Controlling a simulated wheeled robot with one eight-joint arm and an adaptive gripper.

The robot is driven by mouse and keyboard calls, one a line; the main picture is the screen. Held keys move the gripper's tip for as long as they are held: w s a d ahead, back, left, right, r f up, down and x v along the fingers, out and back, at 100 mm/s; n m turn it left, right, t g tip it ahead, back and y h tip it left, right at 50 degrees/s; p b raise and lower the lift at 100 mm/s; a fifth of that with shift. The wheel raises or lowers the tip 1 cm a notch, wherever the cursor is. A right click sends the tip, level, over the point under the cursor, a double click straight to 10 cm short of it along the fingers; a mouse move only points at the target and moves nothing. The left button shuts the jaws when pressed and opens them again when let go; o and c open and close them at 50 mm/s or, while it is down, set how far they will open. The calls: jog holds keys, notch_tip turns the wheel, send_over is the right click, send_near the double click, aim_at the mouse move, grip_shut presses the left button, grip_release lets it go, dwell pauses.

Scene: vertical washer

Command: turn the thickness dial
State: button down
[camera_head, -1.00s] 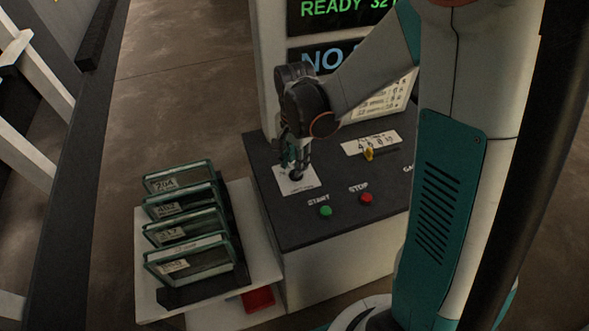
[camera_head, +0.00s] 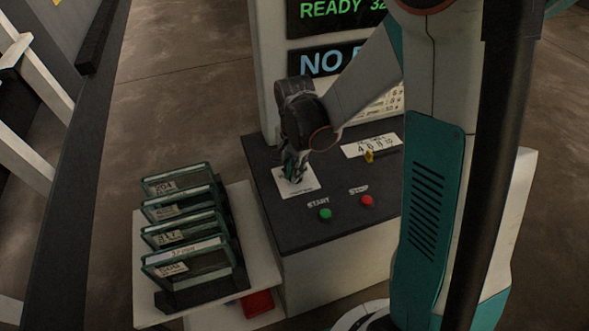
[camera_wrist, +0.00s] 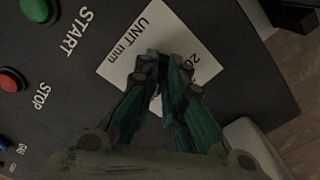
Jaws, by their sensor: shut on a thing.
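The white dial plate, lettered "UNIT mm", lies on the dark panel top in the head view (camera_head: 305,189) and the wrist view (camera_wrist: 118,66). The thickness dial is at this plate, hidden almost wholly by my fingers. My gripper (camera_head: 293,174) points down onto the plate, and in the wrist view (camera_wrist: 162,68) its fingertips are close together over it. It is shut on the dial. The dial's pointer and setting cannot be made out.
A green START button (camera_head: 325,214) and a red STOP button (camera_head: 366,201) are on the panel. A yellow knob (camera_head: 369,156) sits by a white label behind them. A rack of glass panes (camera_head: 188,225) stands at left. Display screens (camera_head: 335,12) rise behind.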

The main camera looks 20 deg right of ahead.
jog(key=n+b, duration=0.1)
jog(key=n, duration=0.2)
jog(key=shift+n, duration=0.4)
jog(key=shift+s+d+n+b, duration=0.1)
jog(key=shift+n+b, duration=0.25)
jog(key=shift+n, duration=1.55)
jog(key=c, duration=1.7)
grip_release()
notch_tip(320, 180, up, 12)
